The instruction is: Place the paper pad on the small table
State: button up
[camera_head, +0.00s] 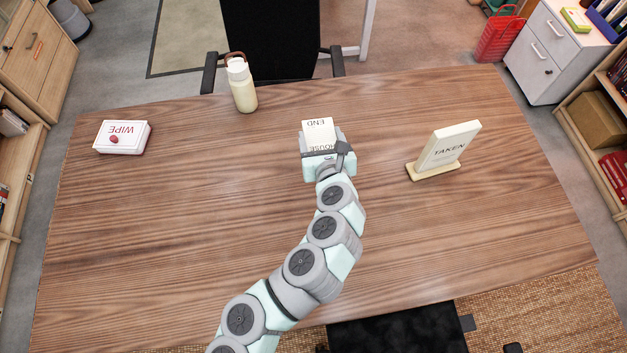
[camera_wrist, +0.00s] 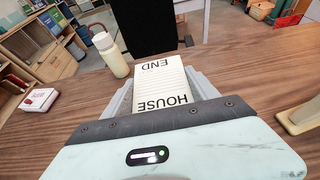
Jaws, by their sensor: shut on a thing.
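A white block of paper printed END and HOUSE, which looks like the paper pad (camera_head: 318,130), is at my gripper (camera_head: 321,150) over the middle of the wooden table (camera_head: 190,230). In the wrist view the pad (camera_wrist: 163,80) lies between the two grey fingers, and my gripper (camera_wrist: 160,90) is shut on it. The pad's near end is hidden by the gripper body. I cannot tell whether the pad touches the tabletop. Whether this table is the small table is unclear.
A cream bottle (camera_head: 242,86) stands near the far edge. A white WIPE box (camera_head: 122,137) lies at the left. A TAKEN sign (camera_head: 447,148) stands right of my gripper. A black chair (camera_head: 270,40) is behind the table. The tabletop between these is clear.

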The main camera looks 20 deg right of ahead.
notch_tip(320, 180, down, 18)
jog(key=b, duration=0.5)
jog(key=shift+f, duration=0.2)
jog(key=shift+f+b, duration=0.1)
jog(key=shift+b, duration=0.2)
jog(key=o, duration=1.5)
